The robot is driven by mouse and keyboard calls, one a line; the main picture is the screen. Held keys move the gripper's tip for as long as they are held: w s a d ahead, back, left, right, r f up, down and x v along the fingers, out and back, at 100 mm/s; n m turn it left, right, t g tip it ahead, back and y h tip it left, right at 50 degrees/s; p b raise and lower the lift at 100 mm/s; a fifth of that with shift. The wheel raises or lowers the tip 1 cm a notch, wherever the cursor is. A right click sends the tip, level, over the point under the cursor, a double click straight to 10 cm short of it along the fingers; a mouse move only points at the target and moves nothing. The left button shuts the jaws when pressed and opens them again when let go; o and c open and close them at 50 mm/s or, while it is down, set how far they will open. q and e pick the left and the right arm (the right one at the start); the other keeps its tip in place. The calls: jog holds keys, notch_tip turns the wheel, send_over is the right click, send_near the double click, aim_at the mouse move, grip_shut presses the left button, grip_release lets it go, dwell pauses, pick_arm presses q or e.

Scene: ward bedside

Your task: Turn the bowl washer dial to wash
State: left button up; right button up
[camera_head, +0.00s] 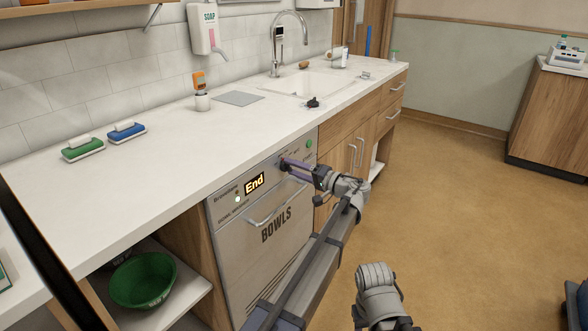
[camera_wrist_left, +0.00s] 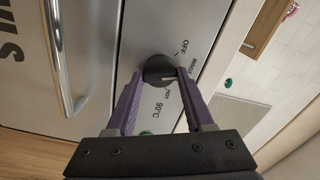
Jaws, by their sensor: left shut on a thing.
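The bowl washer (camera_head: 262,232) is a steel front marked BOWLS under the counter, and its lit display (camera_head: 254,184) reads End. Its round dark dial (camera_wrist_left: 157,68) shows in the left wrist view between my fingers. Labels OFF, RINSE, HOT and 90°C stand around it. A pale pointer mark on it lies toward the right finger, close to RINSE and HOT; I cannot tell exactly which. My left gripper (camera_head: 283,164), with purple fingers, is shut on the dial; in the head view the fingers mostly hide the dial. My right gripper's fingers are not in view.
A bar handle (camera_head: 276,207) crosses the washer front below the dial. A green button (camera_head: 309,143) sits right of the dial. The counter (camera_head: 200,140) overhangs above. A green bowl (camera_head: 143,280) rests on the open shelf at left. The floor (camera_head: 460,220) at right is clear.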

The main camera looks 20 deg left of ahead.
pick_arm(q)
grip_shut()
jog(key=shift+m, duration=0.3)
jog(key=m, duration=0.3)
jog(key=shift+m, duration=2)
jog(key=o, duration=0.9)
grip_release()
jog(key=shift+c, duration=0.2)
